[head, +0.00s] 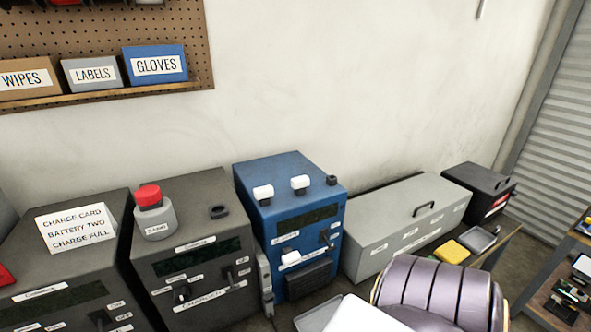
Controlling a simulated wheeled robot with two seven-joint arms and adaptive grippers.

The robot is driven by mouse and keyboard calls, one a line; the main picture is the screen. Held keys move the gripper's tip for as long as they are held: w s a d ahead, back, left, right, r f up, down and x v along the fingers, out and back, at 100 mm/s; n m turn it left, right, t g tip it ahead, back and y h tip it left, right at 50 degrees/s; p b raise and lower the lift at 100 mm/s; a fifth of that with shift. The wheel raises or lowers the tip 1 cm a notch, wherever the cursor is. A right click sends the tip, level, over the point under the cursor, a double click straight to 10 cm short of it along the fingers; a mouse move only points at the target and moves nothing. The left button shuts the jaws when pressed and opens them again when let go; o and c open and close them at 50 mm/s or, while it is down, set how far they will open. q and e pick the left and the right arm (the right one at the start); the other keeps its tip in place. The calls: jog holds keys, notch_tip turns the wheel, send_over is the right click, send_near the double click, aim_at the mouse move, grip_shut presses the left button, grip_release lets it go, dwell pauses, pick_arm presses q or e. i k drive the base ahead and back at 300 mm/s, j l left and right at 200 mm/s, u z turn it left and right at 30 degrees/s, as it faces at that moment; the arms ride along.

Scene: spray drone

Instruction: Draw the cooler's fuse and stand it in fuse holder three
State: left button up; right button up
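A blue unit (325,216) stands against the wall; its small labels are too small to read, so I cannot confirm that it is the cooler. Two white blocky caps, one left (263,192) and one right (300,184), stand on its top, with a small dark round piece (332,180) at the top's right corner. A third white cap (290,258) sits on its front, above a dark grille (307,280). I cannot tell which piece is the fuse, and no fuse holder is readable as number three.
Another dark unit (50,265) bears a charge card (76,228). A long grey box (408,215) and a black case (480,188) stand to the right.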

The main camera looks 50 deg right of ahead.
aim_at(289, 260)
jog(key=z, duration=1.65)
